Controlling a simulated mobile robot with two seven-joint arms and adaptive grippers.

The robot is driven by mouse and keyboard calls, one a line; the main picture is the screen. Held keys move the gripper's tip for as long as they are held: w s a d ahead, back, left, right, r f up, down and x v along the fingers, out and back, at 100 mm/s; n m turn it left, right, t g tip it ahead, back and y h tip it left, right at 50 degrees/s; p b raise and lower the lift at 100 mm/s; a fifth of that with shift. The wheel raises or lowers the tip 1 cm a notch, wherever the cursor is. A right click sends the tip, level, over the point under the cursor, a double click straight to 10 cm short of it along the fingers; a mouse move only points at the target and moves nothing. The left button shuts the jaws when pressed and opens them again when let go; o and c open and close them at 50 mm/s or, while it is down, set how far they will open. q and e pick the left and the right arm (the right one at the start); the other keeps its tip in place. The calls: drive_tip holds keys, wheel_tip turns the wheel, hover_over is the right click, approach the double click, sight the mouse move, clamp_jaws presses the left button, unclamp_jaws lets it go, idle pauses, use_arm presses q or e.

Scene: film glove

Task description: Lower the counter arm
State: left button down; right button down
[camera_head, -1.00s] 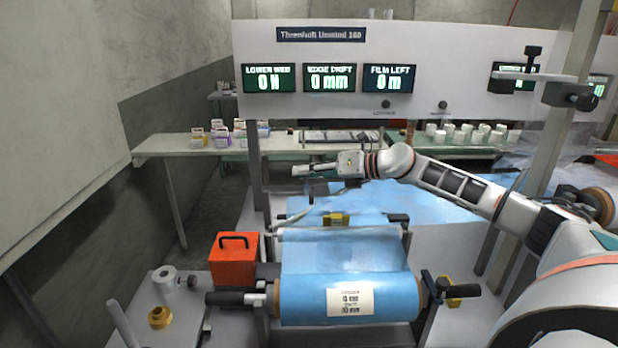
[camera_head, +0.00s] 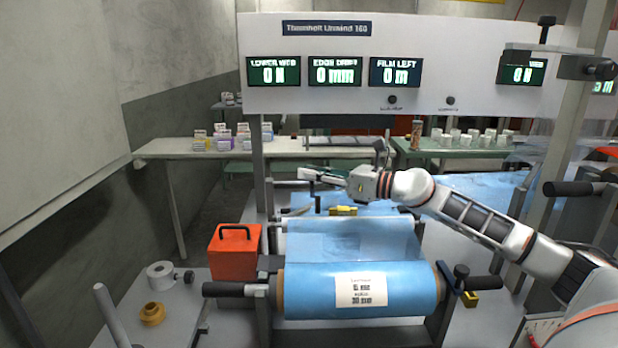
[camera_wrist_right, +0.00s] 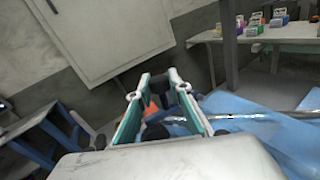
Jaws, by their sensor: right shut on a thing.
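My right gripper (camera_head: 322,177) is above the far end of the unwind stand, behind the blue film roll (camera_head: 310,292). In the right wrist view, its two fingers (camera_wrist_right: 160,82) close in around a small dark part (camera_wrist_right: 155,104), which I take for the counter arm's grip. The fingers hide most of it. In the head view, a short dark upright piece (camera_head: 318,204) shows just below the gripper. The rest of the counter arm is hard to make out. My left gripper is not in view.
An orange box (camera_head: 234,256) with a black handle stands left of the film roll. A yellow block (camera_head: 343,211) sits below the gripper. The panel (camera_head: 440,60) with lit displays spans the back. Benches with small boxes (camera_head: 222,140) and white cups (camera_head: 470,136) stand behind.

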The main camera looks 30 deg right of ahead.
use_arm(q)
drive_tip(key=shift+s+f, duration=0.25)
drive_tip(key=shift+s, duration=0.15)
use_arm(e)
drive_tip(key=shift+s+a+f, duration=0.25)
drive_tip(key=shift+a+f, duration=0.05)
drive_tip(key=shift+f, duration=0.4)
drive_tip(key=c, duration=1.8)
unclamp_jaws()
drive_tip(key=shift+r, duration=0.2)
drive_tip(key=shift+d, duration=0.15)
drive_tip(key=v, duration=1.2)
drive_tip(key=shift+r, duration=0.1)
